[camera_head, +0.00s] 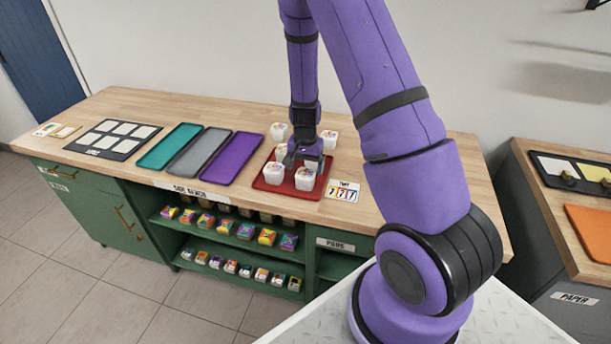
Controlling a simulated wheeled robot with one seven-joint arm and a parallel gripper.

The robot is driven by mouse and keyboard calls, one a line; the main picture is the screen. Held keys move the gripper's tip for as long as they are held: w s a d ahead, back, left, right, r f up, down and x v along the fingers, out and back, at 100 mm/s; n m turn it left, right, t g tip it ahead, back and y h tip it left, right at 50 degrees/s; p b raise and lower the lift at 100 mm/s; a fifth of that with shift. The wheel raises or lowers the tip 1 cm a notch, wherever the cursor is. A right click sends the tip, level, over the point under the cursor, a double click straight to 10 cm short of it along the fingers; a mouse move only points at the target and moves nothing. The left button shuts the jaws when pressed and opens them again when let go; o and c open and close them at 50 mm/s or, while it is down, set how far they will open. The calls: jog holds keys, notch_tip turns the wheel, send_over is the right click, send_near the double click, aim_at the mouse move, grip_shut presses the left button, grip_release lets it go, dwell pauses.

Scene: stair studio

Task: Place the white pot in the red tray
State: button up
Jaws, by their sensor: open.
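The red tray (268,188) lies on the wooden bench top. Several white pots with printed lids are in and around it. Two stand at its front, a left front pot (273,174) and a right front pot (305,179). Another pot (281,153) shows behind them, partly hidden by my gripper. A back left pot (279,131) and a back right pot (329,139) stand at or just behind the tray's far edge; I cannot tell which. My gripper (304,162) is open and points down over the tray, close to the pots. I cannot tell whether a pot is between its fingers.
A purple tray (232,158), a grey tray (200,152) and a teal tray (169,146) lie left of the red one. A card (342,191) lies to its right. A black mat with white squares (113,138) is further left. Shelves below hold small items.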

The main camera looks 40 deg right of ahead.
notch_tip(320, 180, up, 7)
notch_tip(320, 180, up, 11)
jog(key=n+t, duration=0.1)
jog(key=n, duration=0.1)
send_over(305, 173)
jog(key=s+a, duration=0.2)
jog(key=a, duration=0.2)
jog(key=s+a+r+n+t+y, duration=0.1)
jog(key=s+a+r+n+t, duration=0.2)
jog(key=s+r, duration=0.5)
jog(key=s+a+r+n, duration=0.2)
jog(key=s+a+r, duration=0.1)
jog(key=s+r, duration=0.3)
jog(key=s+a+r+n+t+h, duration=0.1)
jog(key=s+a+r+n, duration=0.2)
jog(key=s+r, duration=0.3)
jog(key=s, duration=0.4)
jog(key=shift+s+r, duration=0.35)
jog(key=shift+r, duration=0.05)
